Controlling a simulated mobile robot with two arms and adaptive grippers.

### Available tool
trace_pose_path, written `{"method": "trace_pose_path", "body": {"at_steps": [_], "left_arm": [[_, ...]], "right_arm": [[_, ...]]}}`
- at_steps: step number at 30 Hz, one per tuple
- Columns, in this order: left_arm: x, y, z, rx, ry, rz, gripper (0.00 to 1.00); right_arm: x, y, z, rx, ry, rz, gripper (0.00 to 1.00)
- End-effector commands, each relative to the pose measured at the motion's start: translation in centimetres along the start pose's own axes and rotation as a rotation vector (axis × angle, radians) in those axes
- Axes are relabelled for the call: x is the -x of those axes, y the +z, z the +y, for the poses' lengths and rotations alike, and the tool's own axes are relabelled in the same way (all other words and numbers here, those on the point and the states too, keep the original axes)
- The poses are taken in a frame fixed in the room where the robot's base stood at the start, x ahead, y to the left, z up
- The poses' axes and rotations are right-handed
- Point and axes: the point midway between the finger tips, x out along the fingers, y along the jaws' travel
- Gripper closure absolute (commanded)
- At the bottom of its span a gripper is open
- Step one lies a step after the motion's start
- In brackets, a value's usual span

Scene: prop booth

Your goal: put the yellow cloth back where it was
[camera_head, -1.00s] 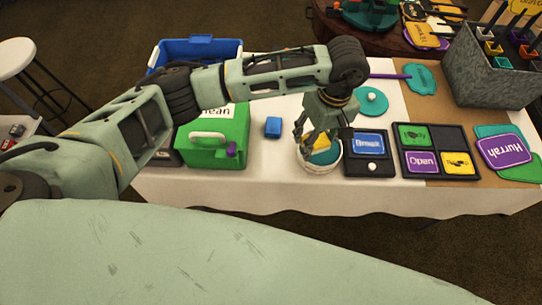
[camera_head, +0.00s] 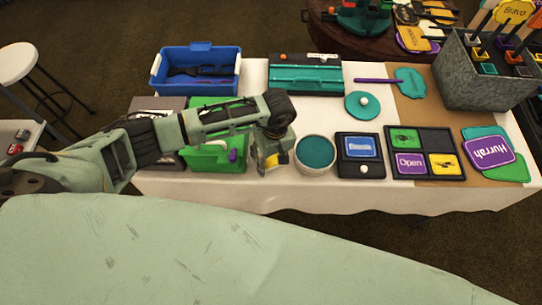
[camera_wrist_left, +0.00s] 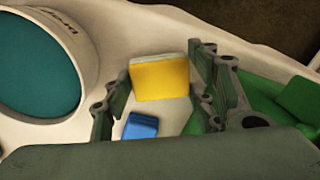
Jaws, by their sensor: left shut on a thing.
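The yellow cloth (camera_head: 283,158) looks like a small folded block, yellow with a pale upper edge. My left gripper (camera_head: 270,165) is shut on it, just left of the white tub (camera_head: 316,170) with the teal inside. My right gripper is out of view.
A green box (camera_head: 215,158) stands left of the gripper, partly behind my arm. A blue crate (camera_head: 196,88) and a teal case (camera_head: 305,76) stand at the back. Bare white table lies in front.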

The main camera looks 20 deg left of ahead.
Motion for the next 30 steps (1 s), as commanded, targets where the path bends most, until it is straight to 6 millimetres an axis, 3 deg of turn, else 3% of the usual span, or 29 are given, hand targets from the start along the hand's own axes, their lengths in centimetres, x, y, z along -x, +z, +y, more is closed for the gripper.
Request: {"method": "trace_pose_path", "body": {"at_steps": [14,15,21,30], "left_arm": [[-1.26,-0.04,0.15,-0.001,0.001,0.001,0.89],[-1.15,-0.04,0.15,-0.001,0.002,0.001,0.46],[-1.1,-0.02,0.13,-0.001,0.001,0.001,0.28],[-1.05,0.0,0.12,-0.001,0.001,0.001,0.28]], "right_arm": [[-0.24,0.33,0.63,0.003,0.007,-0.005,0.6],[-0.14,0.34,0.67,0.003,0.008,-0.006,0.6],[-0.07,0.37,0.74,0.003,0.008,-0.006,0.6],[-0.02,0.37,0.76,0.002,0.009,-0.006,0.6]]}}
